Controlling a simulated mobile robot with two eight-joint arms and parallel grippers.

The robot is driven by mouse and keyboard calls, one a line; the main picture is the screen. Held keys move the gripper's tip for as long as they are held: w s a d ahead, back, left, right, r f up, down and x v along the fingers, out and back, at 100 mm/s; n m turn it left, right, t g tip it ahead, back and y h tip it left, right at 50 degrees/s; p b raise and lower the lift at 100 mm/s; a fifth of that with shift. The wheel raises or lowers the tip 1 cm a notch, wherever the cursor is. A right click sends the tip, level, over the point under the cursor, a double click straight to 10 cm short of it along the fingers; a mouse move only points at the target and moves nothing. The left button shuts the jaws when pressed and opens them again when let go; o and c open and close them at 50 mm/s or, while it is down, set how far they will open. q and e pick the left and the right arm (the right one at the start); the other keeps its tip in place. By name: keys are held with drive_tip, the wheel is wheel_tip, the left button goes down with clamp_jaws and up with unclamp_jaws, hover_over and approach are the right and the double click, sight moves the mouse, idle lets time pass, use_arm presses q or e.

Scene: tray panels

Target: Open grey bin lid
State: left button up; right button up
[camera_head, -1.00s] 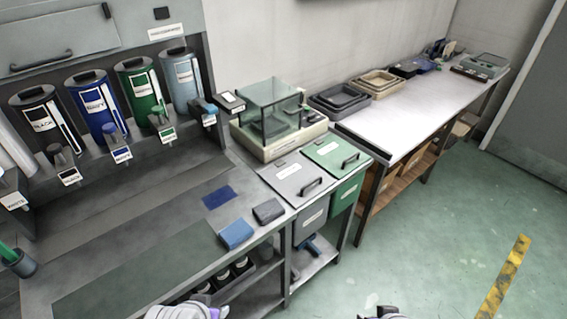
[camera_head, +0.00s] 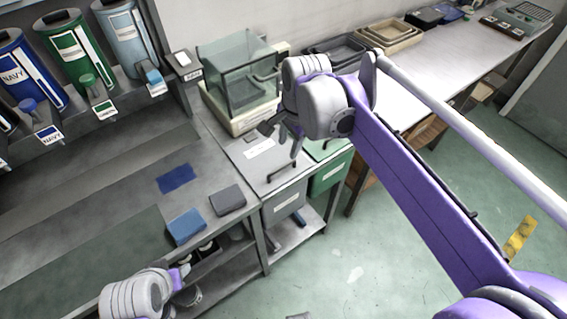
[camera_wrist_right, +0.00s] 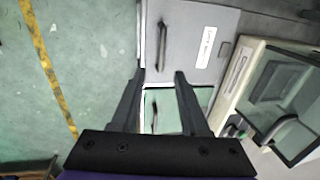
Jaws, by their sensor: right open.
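The grey bin lid (camera_head: 258,152) is flat and closed on the grey bin (camera_head: 284,207) at the end of the bench. A dark bar handle (camera_head: 281,174) stands on it, and it has a white label. My right gripper (camera_head: 277,128) is over the lid area, and its arm hides part of the lids. In the right wrist view my right gripper (camera_wrist_right: 159,73) is open and empty. The grey lid (camera_wrist_right: 190,65) and its handle (camera_wrist_right: 162,45) lie just beyond the gap between the fingertips, apart from them.
The green bin lid (camera_wrist_right: 176,98) is beside the grey one, on the green bin (camera_head: 330,175). A glass-covered scale (camera_head: 240,85) stands behind the lids. Blue (camera_head: 186,226) and dark (camera_head: 227,200) blocks lie on the bench.

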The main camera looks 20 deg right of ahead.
sight(282, 166)
drive_tip(key=f, duration=0.3)
drive_tip(key=w+f, duration=0.1)
drive_tip(key=f, duration=0.2)
drive_tip(key=w+a+f, duration=0.1)
drive_tip(key=f, duration=0.3)
drive_tip(key=shift+f+b, duration=0.1)
drive_tip(key=shift+b, duration=0.3)
drive_tip(key=shift+w, duration=0.1)
clamp_jaws()
idle(0.8)
